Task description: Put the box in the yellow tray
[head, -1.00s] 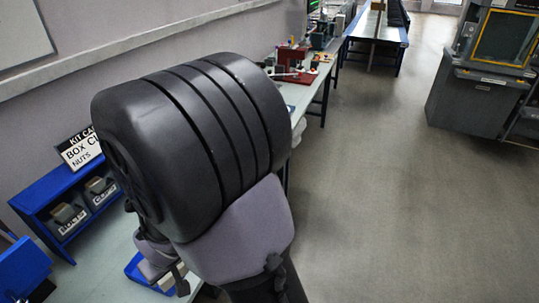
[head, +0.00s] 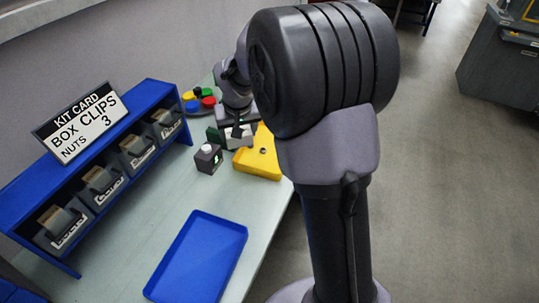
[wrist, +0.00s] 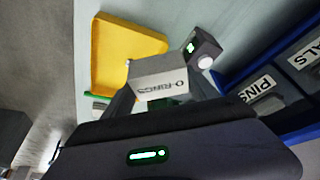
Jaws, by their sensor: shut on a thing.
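My gripper (head: 236,130) is shut on a pale box (head: 240,142). In the wrist view the box (wrist: 160,85) shows a label reading O-RINGS, upside down, between the fingers (wrist: 165,102). The yellow tray (head: 270,168) lies on the bench; in the head view the box overlaps its left far part. In the wrist view the tray (wrist: 101,60) is to the upper left of the box. I cannot tell whether the box is above the tray floor or touches it. A small nut (head: 263,151) lies in the tray.
A dark block with a white button (head: 207,158) stands left of the yellow tray. Coloured round pieces (head: 200,100) sit behind. A blue tray (head: 207,260) lies nearer on the bench. A blue shelf (head: 150,95) with labelled bins and a kit card (head: 80,122) stands left.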

